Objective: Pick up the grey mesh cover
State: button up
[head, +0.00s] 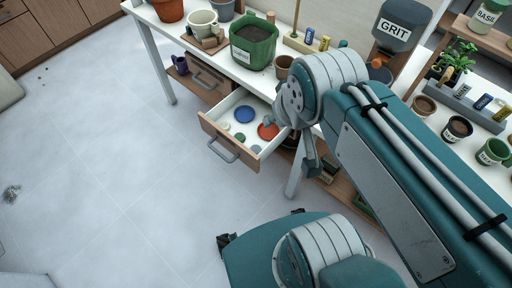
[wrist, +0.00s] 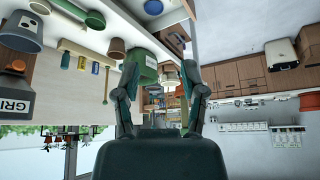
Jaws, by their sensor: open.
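An open drawer (head: 211,129) under the white bench holds several small round pieces: a blue disc (head: 244,114), an orange-red disc (head: 268,131), a small green piece (head: 240,137) and a pale grey piece (head: 255,149). I cannot tell whether any grey piece there is the mesh cover; no mesh texture is clear. My gripper (wrist: 160,75) is open and empty in the wrist view, its two fingers wide apart, with the bench things beyond them upside down. In the head view my arm hangs over the drawer's right side and hides part of it.
Several small pots stand on the right, one brown (head: 423,106). The pale floor left of the drawer is mostly clear, with a grey scrap (head: 12,193).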

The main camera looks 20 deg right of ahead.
dwell(0.3)
jog(key=shift+o, duration=1.4)
jog(key=shift+w, duration=0.15)
jog(key=m+g+h, duration=0.1)
jog(key=m+g, duration=0.4)
jog(key=m, duration=0.5)
send_over(256, 148)
jog(key=a, duration=0.1)
jog(key=f, duration=2.7)
jog(key=s+f, duration=0.1)
jog(key=f, duration=1.3)
jog(key=shift+a+f, duration=0.15)
jog(key=shift+f, duration=0.05)
jog(key=shift+w+d+f, duration=0.15)
jog(key=shift+f, duration=0.75)
jog(key=shift+w+d+f, duration=0.1)
jog(key=shift+d+f, duration=0.1)
jog(key=shift+f, duration=0.7)
jog(key=shift+w+d+f, duration=0.15)
jog(key=shift+f, duration=0.75)
